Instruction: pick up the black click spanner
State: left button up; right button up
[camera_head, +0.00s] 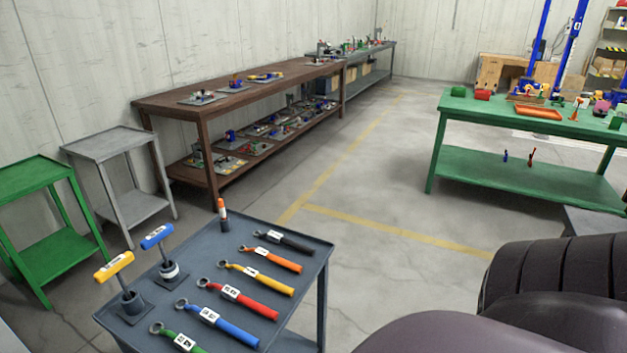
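The black click spanner (289,243) lies at the far right end of a row of spanners on the dark grey cart top (320,262). Its ring head points left, a white label sits near the head, and its dark handle reaches toward the right edge. The orange spanner (274,259) lies just in front of it, apart from it. Neither gripper is in view. Dark rounded links of my own body fill the lower right corner.
Yellow (259,279), red (240,298), blue (222,321) and green (182,341) spanners lie nearer. Floor is clear toward the green bench (460,104).

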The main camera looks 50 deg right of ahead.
aim_at(276, 237)
jog(key=z, duration=1.45)
